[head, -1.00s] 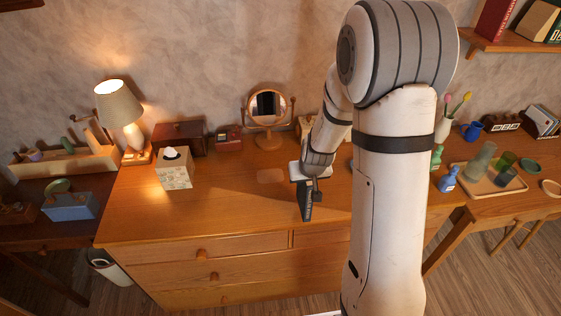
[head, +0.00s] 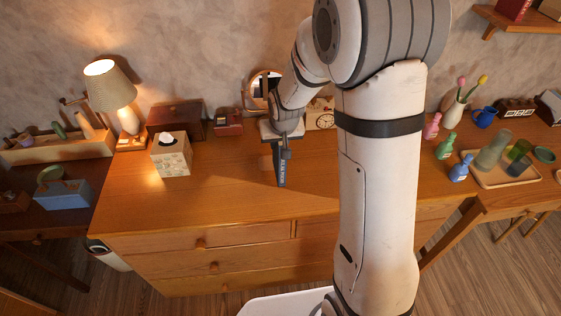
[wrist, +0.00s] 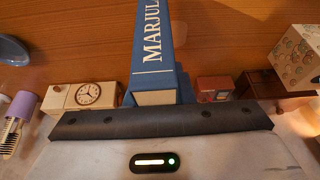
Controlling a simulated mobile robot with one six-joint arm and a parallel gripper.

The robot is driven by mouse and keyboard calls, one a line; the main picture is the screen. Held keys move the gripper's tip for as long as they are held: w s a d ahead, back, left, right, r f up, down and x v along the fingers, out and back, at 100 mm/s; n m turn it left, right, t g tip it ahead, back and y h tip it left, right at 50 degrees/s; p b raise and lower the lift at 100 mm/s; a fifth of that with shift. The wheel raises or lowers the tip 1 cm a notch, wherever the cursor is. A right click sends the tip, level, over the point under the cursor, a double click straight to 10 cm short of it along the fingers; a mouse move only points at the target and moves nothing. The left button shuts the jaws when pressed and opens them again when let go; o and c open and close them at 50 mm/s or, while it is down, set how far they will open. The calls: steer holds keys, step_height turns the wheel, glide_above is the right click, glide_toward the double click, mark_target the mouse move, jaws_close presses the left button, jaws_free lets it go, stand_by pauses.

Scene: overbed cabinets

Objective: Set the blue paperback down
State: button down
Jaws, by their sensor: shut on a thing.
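The blue paperback (head: 282,172) is upright, spine facing the head camera, over the dresser top (head: 225,190). Its blue spine with white lettering fills the upper middle of the wrist view (wrist: 158,45). My gripper (head: 284,151) is shut on the top end of the book and points down. I cannot tell whether the book's lower end touches the wood. My gripper's dark edge crosses the bottom of the wrist view and hides the held part of the book.
The tissue box (head: 172,155), lamp (head: 112,95) and dark wooden box (head: 178,120) stand left. The round mirror (head: 257,92), small red radio-like box (head: 228,121) and clock (head: 322,114) stand behind. The dresser front left of the book is clear.

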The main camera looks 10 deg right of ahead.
steer(key=w+a+r+b, duration=0.1)
steer(key=a+r+b, duration=0.1)
steer(key=a+r, duration=0.5)
step_height(320, 180, down, 12)
steer(key=a, duration=0.2)
steer(key=shift+r+m, duration=0.15)
steer(key=shift+m, duration=0.15)
steer(key=shift+f, duration=0.2)
steer(key=c, duration=1.3)
jaws_free()
steer(key=shift+r, duration=0.1)
steer(key=shift+o, duration=0.2)
